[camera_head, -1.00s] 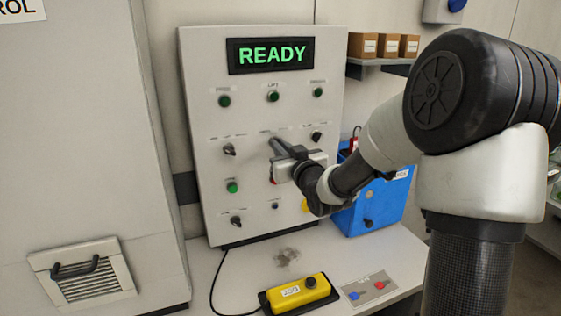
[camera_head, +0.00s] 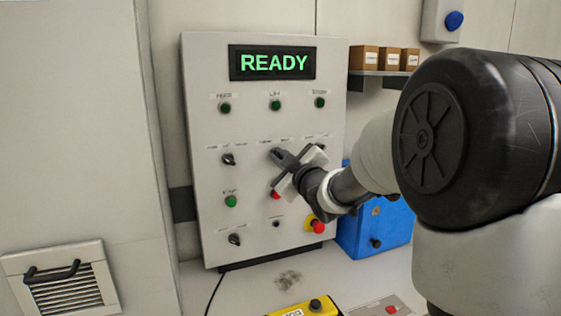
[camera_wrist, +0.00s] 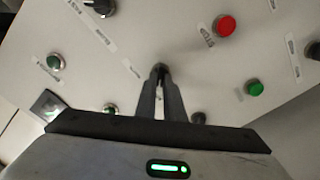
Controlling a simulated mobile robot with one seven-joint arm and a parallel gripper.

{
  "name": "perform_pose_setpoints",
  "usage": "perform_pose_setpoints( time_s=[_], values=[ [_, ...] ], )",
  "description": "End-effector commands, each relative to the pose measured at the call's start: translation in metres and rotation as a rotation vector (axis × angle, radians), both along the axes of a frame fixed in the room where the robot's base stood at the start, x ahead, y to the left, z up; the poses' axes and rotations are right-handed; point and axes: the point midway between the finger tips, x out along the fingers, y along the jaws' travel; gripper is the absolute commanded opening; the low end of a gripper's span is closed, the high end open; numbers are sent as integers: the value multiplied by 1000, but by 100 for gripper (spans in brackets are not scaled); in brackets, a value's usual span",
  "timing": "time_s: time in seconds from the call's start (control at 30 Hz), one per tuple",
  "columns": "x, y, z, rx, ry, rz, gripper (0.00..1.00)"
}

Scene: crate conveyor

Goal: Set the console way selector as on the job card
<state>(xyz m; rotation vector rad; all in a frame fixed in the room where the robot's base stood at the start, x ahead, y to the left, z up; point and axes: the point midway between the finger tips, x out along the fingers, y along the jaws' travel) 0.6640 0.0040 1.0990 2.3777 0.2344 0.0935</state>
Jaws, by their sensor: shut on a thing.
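The grey console (camera_head: 205,125) stands upright with its screen (camera_head: 272,63) showing READY in green. My gripper (camera_head: 277,156) is at the middle selector of the console's middle row, its body tilted diagonally. In the wrist view my gripper (camera_wrist: 160,78) is shut on a dark selector knob (camera_wrist: 160,68), which is mostly hidden by the fingers. The label above that knob is too blurred to read. Another black selector (camera_head: 228,159) is to its left, and one (camera_head: 235,239) is at the lower left. I see no readable job card.
A red button (camera_head: 276,195) is just below my gripper, and a red emergency button (camera_head: 318,227) is at the lower right. A green button (camera_head: 231,201) is at the left. A blue box (camera_head: 375,235) and a yellow pendant (camera_head: 312,308) are on the counter.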

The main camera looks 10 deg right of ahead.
Motion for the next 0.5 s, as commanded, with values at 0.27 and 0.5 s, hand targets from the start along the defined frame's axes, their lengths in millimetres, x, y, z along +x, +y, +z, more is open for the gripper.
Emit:
perform_pose_setpoints(
  time_s=[0.27, 0.5],
  values=[
    [0, 0, -1, -32, -4, -1, 0],
    [0, 0, -1, -32, -3, -1, 0]
  ],
)
